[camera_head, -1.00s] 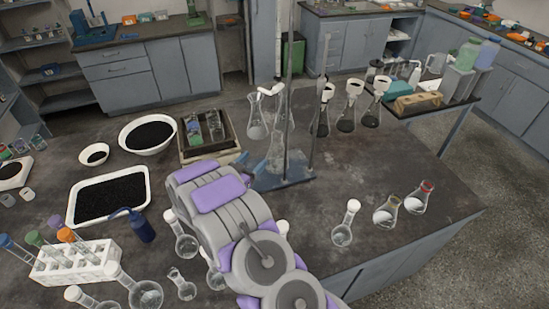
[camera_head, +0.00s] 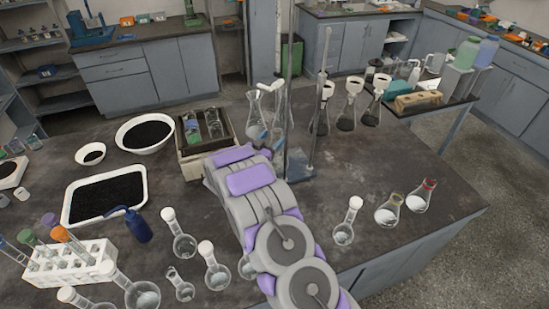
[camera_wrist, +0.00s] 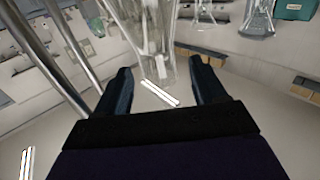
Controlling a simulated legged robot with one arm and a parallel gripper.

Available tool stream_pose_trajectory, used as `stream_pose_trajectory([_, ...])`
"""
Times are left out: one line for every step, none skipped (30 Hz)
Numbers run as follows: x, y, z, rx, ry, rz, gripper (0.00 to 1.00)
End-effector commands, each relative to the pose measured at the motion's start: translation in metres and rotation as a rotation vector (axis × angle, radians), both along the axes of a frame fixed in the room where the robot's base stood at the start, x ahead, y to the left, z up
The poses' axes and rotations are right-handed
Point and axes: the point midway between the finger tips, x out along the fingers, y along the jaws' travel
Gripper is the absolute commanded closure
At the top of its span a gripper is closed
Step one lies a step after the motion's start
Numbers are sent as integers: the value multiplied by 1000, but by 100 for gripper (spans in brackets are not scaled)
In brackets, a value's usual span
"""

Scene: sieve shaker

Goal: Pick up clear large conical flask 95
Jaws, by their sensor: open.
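In the wrist view, a clear glass vessel (camera_wrist: 150,40), seemingly a conical flask, fills the top centre. My gripper (camera_wrist: 162,72) is open, with its dark fingers on either side of the vessel's near end. I cannot tell whether they touch the glass. In the head view, my arm reaches towards the metal stand (camera_head: 300,170) and hides my gripper. Clear flasks (camera_head: 256,115) show beside the stand's poles, above my arm. No label number is readable, so I cannot tell which is flask 95.
Metal poles (camera_wrist: 70,55) run close on the left in the wrist view. A tray with bottles (camera_head: 197,150) lies left of my arm. Several small flasks (camera_head: 343,233) stand on the near bench. Flasks with funnels (camera_head: 350,105) stand right of the stand. The bench's middle right is clear.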

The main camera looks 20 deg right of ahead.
Motion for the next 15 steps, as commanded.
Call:
stream_pose_trajectory([4,-8,-3,0,-1,-4,30])
stream_pose_trajectory([7,-12,-4,0,-1,-5,30])
stream_pose_trajectory([12,-17,-6,1,-3,-5,30])
stream_pose_trajectory([15,-20,-7,1,-4,-5,30])
stream_pose_trajectory([19,-23,-7,1,-3,-5,30])
stream_pose_trajectory([22,-27,-7,3,-2,-3,30])
stream_pose_trajectory([24,-29,-7,2,-1,-3,30])
stream_pose_trajectory([26,-31,-7,3,0,-3,30])
stream_pose_trajectory([27,-33,-7,2,1,-2,30])
stream_pose_trajectory([28,-33,-6,0,1,-2,30])
stream_pose_trajectory([29,-34,-6,0,2,-1,30])
stream_pose_trajectory([30,-34,-5,-1,2,-1,30])
stream_pose_trajectory([30,-34,-5,-1,2,-1,30])
stream_pose_trajectory([30,-34,-5,-1,2,0,30])
stream_pose_trajectory([30,-34,-5,-1,2,0,30])
